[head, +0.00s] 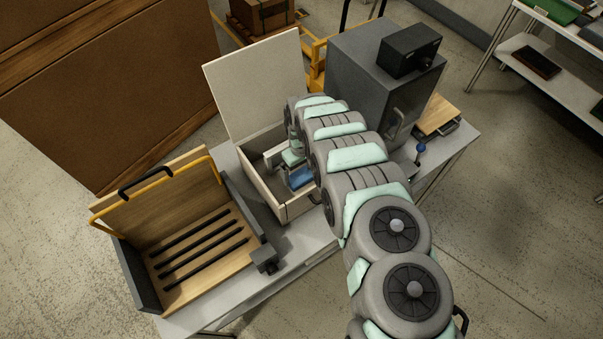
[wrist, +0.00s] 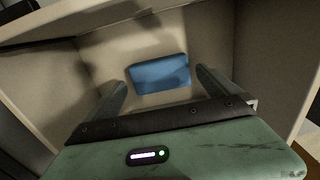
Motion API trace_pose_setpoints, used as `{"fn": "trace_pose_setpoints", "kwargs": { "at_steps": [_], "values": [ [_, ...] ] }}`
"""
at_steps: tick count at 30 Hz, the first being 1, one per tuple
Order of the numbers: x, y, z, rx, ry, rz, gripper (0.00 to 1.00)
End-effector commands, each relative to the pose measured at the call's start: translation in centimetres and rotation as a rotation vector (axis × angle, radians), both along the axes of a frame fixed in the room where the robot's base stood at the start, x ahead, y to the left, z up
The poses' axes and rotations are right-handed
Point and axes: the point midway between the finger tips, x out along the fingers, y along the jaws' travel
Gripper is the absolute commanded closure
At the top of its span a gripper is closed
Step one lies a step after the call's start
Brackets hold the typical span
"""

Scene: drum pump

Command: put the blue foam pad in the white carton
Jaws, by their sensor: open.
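The blue foam pad (wrist: 160,74) lies inside the white carton (wrist: 85,62), on or near its floor, in the wrist view. In the head view the pad (head: 299,177) shows partly below my gripper, inside the carton (head: 297,208), whose lid stands open at the back. My gripper (wrist: 162,88) is open over the carton, with one finger to each side of the pad in the picture and clear space around the pad. In the head view my gripper (head: 288,160) is partly hidden by my arm.
A wooden slotted tray (head: 205,250) with a yellow frame stands left of the carton. A grey cabinet (head: 365,75) stands behind right. A wooden board (head: 437,115) and a blue-knobbed lever (head: 421,147) are on the right of the table. Bare table (head: 300,243) shows in front.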

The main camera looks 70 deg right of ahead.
Motion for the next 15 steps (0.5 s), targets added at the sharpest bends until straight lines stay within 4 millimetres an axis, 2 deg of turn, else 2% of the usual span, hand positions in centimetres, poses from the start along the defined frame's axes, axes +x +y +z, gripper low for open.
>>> {"fn": "trace_pose_setpoints", "kwargs": {
  "at_steps": [15],
  "values": [
    [0.1, 0.0, 7.2, -0.003, -0.001, 0.0, 0.0]
  ]
}}
